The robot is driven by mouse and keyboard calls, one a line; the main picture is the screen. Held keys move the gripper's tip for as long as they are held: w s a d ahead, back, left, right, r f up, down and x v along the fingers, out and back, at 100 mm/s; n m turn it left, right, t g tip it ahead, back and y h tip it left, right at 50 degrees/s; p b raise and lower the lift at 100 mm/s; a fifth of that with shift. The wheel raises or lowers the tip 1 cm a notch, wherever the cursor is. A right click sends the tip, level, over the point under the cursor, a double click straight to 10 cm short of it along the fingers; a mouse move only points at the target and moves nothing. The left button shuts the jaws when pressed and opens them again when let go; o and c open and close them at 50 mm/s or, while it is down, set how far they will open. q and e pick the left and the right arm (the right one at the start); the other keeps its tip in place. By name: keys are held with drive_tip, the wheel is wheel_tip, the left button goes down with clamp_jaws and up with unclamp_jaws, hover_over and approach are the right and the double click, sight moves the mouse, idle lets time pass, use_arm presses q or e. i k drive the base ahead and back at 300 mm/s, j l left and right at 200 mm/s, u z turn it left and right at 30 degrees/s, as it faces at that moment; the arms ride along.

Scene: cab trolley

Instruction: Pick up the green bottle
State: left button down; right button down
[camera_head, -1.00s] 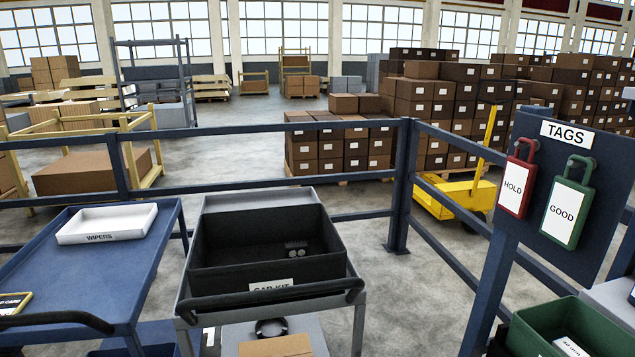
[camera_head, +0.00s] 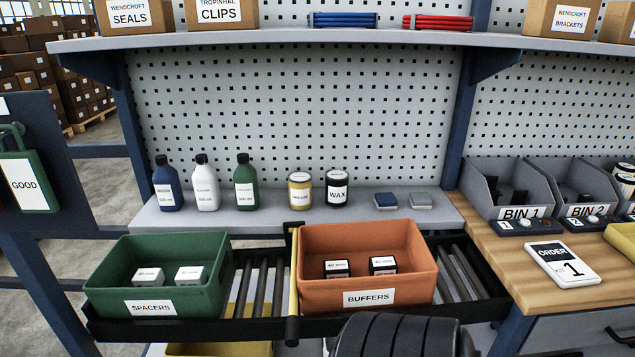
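The green bottle (camera_head: 246,185) stands upright on the grey ledge (camera_head: 270,217) in front of the pegboard. It has a black cap and a white label with small print. A white bottle (camera_head: 206,187) stands just left of it, and a blue bottle (camera_head: 167,188) stands further left. To its right, with a gap, are a yellow-labelled jar (camera_head: 300,191) and a jar marked WAX (camera_head: 337,190). Neither of my grippers shows in this view.
A green SPACERS bin (camera_head: 158,307) and an orange BUFFERS bin (camera_head: 366,293) sit on rollers before the ledge. A shelf (camera_head: 300,40) overhangs above. A dark ribbed form (camera_head: 398,338) covers part of the bottom edge.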

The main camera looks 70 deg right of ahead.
sight(245, 177)
drive_tip(key=k+j+z, duration=0.1)
drive_tip(key=z, duration=1.6)
